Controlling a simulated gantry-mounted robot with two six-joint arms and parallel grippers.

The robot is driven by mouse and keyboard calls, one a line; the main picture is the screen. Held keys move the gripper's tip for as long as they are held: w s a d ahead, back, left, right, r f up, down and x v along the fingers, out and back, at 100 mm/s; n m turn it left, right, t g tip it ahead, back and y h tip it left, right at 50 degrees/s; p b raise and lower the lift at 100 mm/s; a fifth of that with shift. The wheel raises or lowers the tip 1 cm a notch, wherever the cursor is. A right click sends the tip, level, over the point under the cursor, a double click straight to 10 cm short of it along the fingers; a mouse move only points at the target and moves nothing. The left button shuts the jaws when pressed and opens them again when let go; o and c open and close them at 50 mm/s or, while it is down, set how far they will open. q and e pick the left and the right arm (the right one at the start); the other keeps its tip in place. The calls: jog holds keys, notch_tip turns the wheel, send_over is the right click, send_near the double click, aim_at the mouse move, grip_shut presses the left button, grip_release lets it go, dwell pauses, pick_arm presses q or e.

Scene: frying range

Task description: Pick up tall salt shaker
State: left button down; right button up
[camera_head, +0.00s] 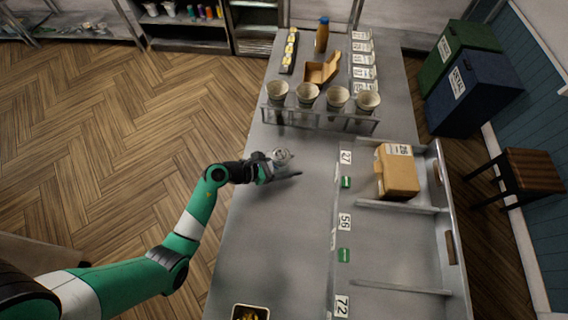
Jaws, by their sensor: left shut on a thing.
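The salt shaker (282,156) shows as a small clear and silver shape with a round grey top, between the fingers of my left gripper (272,168). The left gripper is shut on it, over the left part of the grey counter. Its lower part is mostly hidden by the gripper, and I cannot tell whether it touches the counter. A dark shadow lies just to the right of the gripper. My right gripper is not in view.
A rack (318,120) with several paper cups stands behind the gripper. A brown box (396,172) sits in a divided bay at the right. The counter's middle is clear.

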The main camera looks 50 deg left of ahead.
aim_at(281, 162)
pick_arm(q)
jog(key=shift+r, duration=0.1)
jog(key=shift+r, duration=0.3)
notch_tip(281, 162, up, 3)
jog(key=shift+r+p, duration=0.1)
jog(key=shift+p, duration=0.65)
jog(key=s+r, duration=0.1)
jog(key=s+r+p, duration=0.1)
jog(key=r, duration=0.1)
jog(key=s+r+p, duration=0.1)
jog(key=s, duration=0.1)
jog(key=shift+d+r, duration=0.25)
jog(key=shift+d, duration=0.1)
jog(key=s+d+r, duration=0.1)
jog(key=s+r, duration=0.3)
jog(key=s, duration=0.6)
jog(key=shift+d+r+p, duration=0.25)
jog(key=shift+d+p, duration=0.05)
jog(key=shift+d, duration=0.1)
jog(key=shift+w, duration=0.1)
